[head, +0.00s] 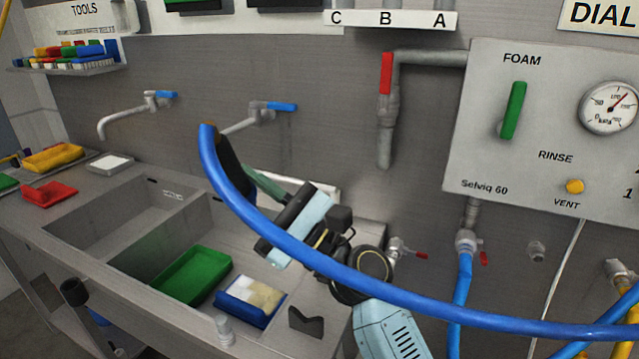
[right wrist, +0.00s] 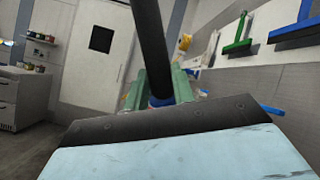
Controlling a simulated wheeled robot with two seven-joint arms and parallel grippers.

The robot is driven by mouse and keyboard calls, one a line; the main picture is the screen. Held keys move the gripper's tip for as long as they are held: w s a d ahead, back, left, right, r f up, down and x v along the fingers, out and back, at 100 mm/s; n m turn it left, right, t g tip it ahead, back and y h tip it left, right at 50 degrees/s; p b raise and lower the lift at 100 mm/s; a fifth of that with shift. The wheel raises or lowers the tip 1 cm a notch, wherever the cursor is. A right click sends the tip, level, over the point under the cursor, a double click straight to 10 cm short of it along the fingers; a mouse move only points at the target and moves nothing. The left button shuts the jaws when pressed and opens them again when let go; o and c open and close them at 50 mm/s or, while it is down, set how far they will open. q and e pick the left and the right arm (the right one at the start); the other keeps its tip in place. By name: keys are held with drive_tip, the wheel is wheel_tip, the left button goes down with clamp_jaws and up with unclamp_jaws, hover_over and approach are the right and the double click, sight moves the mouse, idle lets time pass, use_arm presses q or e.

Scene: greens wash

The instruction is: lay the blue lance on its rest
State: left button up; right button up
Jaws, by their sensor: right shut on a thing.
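The blue lance shows as a dark shaft (head: 232,168) at the upper end of its blue hose in the head view. In the right wrist view the black shaft (right wrist: 150,45) rises steeply between my fingers, with a blue collar low on it. My right gripper (head: 258,182) is shut on it, above the sink's back edge; its green fingers (right wrist: 158,88) flank the shaft. A dark V-notched block (head: 306,322), which looks like the rest, stands empty on the bench's front right. The lance is apart from it. My left gripper is not in view.
The blue hose (head: 420,297) arcs across in front of my right arm. The sink area holds a green tray (head: 192,275) and a blue tray (head: 236,313) with pale contents. Wall taps (head: 275,106), a red-handled pipe (head: 385,125) and a control panel (head: 545,75) stand behind.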

drive_tip(key=s+d+f+m+t+h, duration=0.1)
drive_tip(key=d+t+h, duration=0.4)
drive_tip(key=d, duration=0.5)
drive_tip(key=s+d+f+m+t+h, duration=0.1)
drive_tip(key=d+f+m+t+h, duration=0.2)
drive_tip(key=d, duration=0.7)
drive_tip(key=s+d+f+m+t+h, duration=0.1)
drive_tip(key=d+f+m+t+h, duration=0.1)
drive_tip(key=d+m+t+h, duration=0.4)
drive_tip(key=d+h, duration=0.1)
drive_tip(key=d, duration=0.3)
drive_tip(key=shift+s+f+t+h, duration=0.3)
